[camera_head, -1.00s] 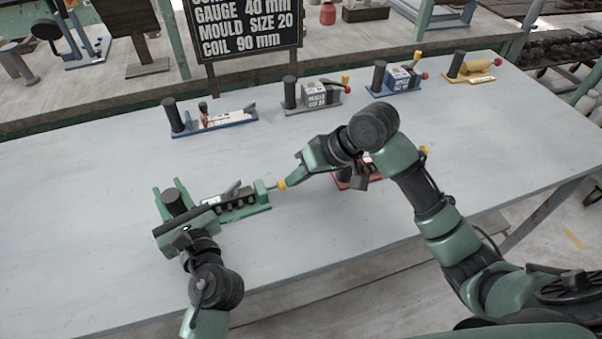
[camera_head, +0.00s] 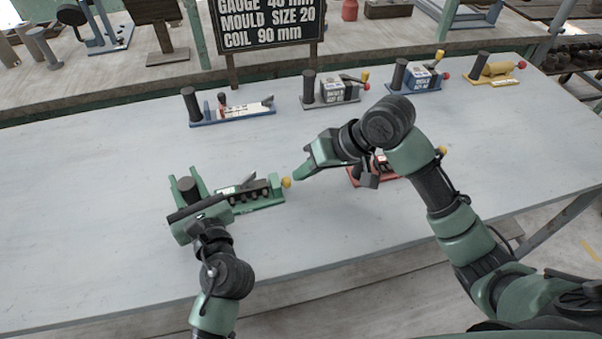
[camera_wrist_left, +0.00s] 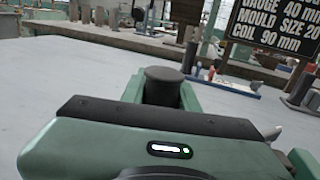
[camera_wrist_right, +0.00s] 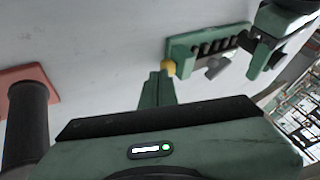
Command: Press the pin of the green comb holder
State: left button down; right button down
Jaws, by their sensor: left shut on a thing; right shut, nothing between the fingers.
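The green comb holder (camera_head: 262,203) lies on the table at centre left, with a row of dark slots. Its yellow pin knob (camera_head: 287,183) sits close against the end block, with no rod showing between. My left gripper (camera_head: 187,188) is shut on the holder's black post, which the left wrist view shows between the fingers (camera_wrist_left: 163,88). My right gripper (camera_head: 299,175) is shut and empty, its tip just right of the knob. In the right wrist view the fingertips (camera_wrist_right: 157,78) are beside the yellow knob (camera_wrist_right: 168,68); I cannot tell whether they touch.
A red holder (camera_head: 358,178) stands partly behind my right arm. Along the back stand a blue-based holder with a white strip (camera_head: 240,111), a grey one (camera_head: 335,93), a blue one (camera_head: 420,75) and a yellow one (camera_head: 495,72).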

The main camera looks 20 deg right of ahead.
pick_arm(q)
jog(key=shift+f, duration=0.25)
pick_arm(e)
jog(key=v, duration=0.8)
jog(key=shift+f, duration=0.15)
jog(key=shift+d, duration=0.15)
pick_arm(q)
jog(key=c, duration=1)
grip_release()
jog(key=shift+r, duration=0.1)
pick_arm(e)
jog(key=shift+w, duration=0.1)
